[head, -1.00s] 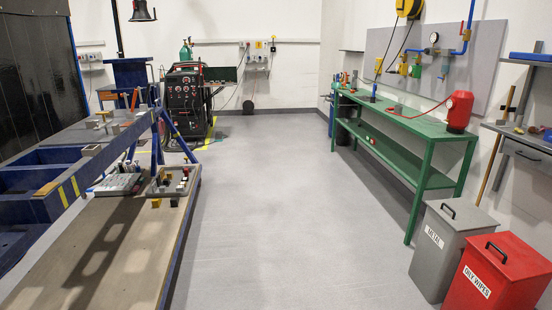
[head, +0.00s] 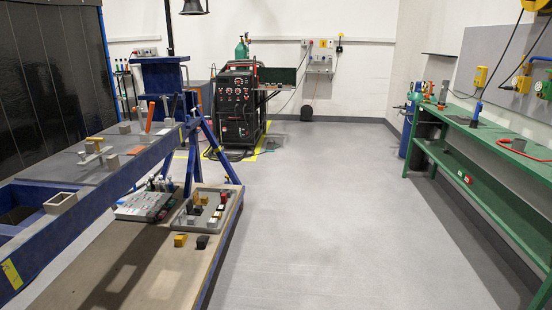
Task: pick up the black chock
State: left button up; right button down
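A small black block (head: 202,242), which looks like the black chock, lies on the wooden lower board (head: 150,275) at the left. It is just right of a yellow block (head: 180,240) and in front of a grey tray (head: 181,222). The tray holds several small blocks, some dark, too small to tell apart. Neither of my grippers is in view.
The blue jig frame (head: 150,160) stands over the board at the left, with blocks and clamps on top. A case with tools (head: 143,206) lies left of the tray. The green bench (head: 480,140) is at the right. The grey floor (head: 330,220) between is clear.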

aim_at(202, 242)
jog(key=i+z, duration=0.1)
jog(key=i, duration=0.65)
jog(key=i+j+z, duration=0.15)
jog(key=i, duration=0.6)
